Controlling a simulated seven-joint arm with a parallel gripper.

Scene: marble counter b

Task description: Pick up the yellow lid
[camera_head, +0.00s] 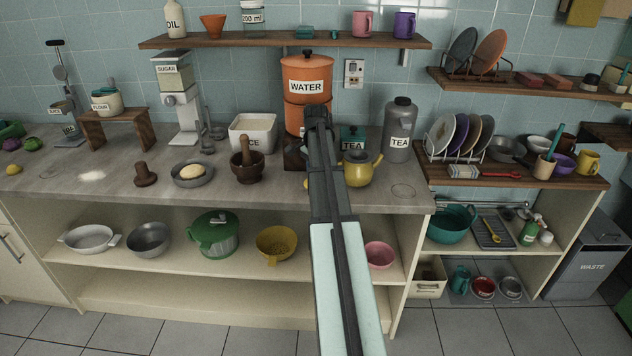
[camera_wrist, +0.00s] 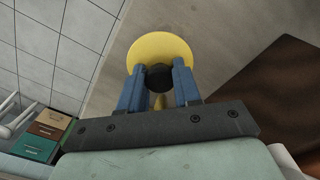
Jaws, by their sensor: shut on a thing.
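The yellow lid (camera_wrist: 160,46) is a round disc with a dark knob (camera_wrist: 159,77) in the wrist view. My gripper (camera_wrist: 159,84) has its two blue fingers shut on the knob, one on each side. The disc lies beyond the fingertips, over the grey counter. I cannot tell whether it touches the counter. In the head view my arm hides the gripper and most of that spot; a small yellow edge (camera_head: 306,184) shows left of the arm. A yellow teapot (camera_head: 357,169) stands right of the arm.
An orange water dispenser (camera_head: 306,80) stands behind my arm, with a grey tea canister (camera_head: 399,131) to the right. A mortar (camera_head: 249,166) and a bowl with dough (camera_head: 192,175) stand left. The counter (camera_head: 85,190) has free room at the front left.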

